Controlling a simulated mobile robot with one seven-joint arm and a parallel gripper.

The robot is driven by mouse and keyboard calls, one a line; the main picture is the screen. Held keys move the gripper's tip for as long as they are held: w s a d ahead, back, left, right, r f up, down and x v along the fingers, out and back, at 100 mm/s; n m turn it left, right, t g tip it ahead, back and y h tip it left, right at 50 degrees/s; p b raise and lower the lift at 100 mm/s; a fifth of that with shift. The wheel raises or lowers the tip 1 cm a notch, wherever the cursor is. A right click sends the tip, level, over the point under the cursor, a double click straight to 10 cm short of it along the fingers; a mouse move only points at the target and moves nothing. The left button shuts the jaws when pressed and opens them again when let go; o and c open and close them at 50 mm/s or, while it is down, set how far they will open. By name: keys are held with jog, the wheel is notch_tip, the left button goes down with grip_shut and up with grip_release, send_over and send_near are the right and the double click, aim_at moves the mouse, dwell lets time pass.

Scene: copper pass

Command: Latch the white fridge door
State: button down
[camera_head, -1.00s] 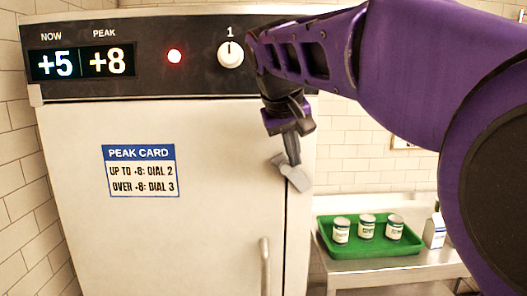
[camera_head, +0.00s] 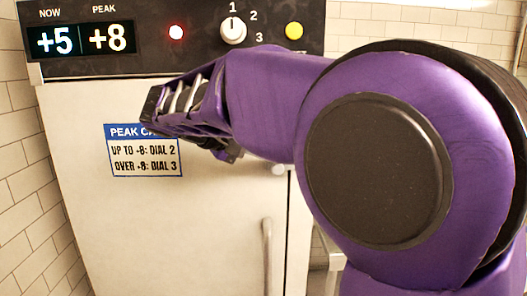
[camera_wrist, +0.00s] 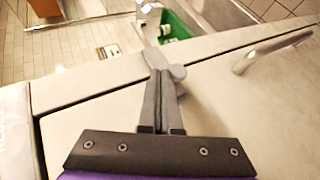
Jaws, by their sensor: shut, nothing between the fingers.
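The white fridge door (camera_head: 90,230) appears flush with its frame, with a vertical handle (camera_head: 267,255) at lower right. A small grey part of the latch (camera_head: 278,169) shows below my arm at the door's right edge; the rest is hidden. In the wrist view the grey latch (camera_wrist: 178,72) has a rounded knob at the door gap, and a grey piece extends beyond it. My gripper (camera_wrist: 160,66) is shut and empty, its fingertips right at the latch. Whether they touch it is unclear. In the head view my arm hides the fingertips.
The panel above shows +5 and +8, with a red light (camera_head: 176,32), a dial (camera_head: 232,31) pointing to 1 and a yellow button (camera_head: 294,31). The peak card (camera_head: 145,160) is partly covered by my arm. A green tray (camera_wrist: 180,27) lies beyond the door edge.

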jog(key=shift+a+f, duration=0.15)
jog(key=shift+f, duration=0.25)
dwell(0.3)
jog(key=s+a+r+p, duration=0.2)
jog(key=s+a+r, duration=0.3)
jog(key=a+r, duration=0.2)
jog(key=shift+r+p, duration=0.3)
jog(key=shift+r, duration=0.55)
